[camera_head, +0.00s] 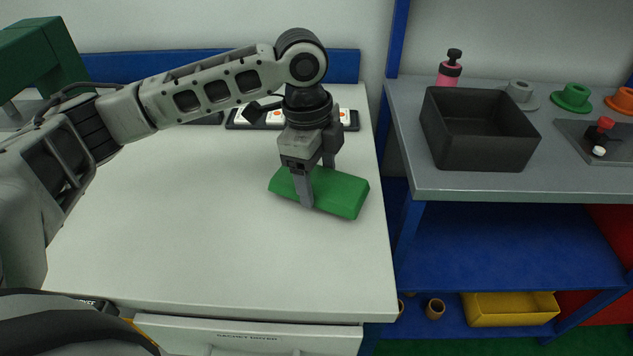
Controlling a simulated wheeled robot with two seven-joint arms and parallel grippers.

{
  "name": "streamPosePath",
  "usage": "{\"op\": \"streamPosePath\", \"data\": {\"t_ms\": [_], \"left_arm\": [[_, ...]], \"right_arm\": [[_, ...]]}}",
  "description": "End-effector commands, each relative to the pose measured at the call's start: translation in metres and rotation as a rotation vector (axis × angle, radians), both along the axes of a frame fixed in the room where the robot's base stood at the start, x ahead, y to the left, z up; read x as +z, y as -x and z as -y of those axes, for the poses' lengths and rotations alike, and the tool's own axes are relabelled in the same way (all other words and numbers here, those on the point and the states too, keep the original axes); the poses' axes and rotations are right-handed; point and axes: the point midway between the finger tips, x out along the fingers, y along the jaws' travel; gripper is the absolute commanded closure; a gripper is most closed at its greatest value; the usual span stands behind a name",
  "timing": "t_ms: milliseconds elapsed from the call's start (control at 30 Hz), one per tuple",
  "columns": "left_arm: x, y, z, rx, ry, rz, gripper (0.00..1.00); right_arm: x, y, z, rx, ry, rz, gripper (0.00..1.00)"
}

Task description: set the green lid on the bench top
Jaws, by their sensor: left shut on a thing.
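The green lid (342,195) is a flat, oblong green piece at the right part of the white bench top (200,235). My left gripper (316,184) points down and is shut on the lid, one finger on its near side and the other on its far side. The lid is at or just above the bench surface; I cannot tell whether it touches. My right gripper is not in view.
A strip with white and orange parts (275,118) lies at the bench's back. On the grey side table (460,180) are a dark open box (480,150), a pink bottle (449,70) and flanged pieces. The bench's left and front are clear.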

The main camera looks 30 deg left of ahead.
Motion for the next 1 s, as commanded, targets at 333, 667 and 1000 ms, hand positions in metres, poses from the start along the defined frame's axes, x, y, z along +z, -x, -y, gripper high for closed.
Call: {"op": "streamPosePath", "data": {"t_ms": [333, 667, 1000], "left_arm": [[-0.022, 0.001, -0.001, 0.000, -0.001, 0.000, 0.52], [-0.024, 0.001, -0.001, 0.000, -0.001, -0.001, 0.08], [-0.010, 0.001, -0.002, 0.000, -0.002, 0.002, 0.08]], "right_arm": [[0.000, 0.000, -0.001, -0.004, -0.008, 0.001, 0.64], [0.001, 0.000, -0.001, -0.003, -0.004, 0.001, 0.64], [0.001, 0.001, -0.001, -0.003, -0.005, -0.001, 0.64]]}}
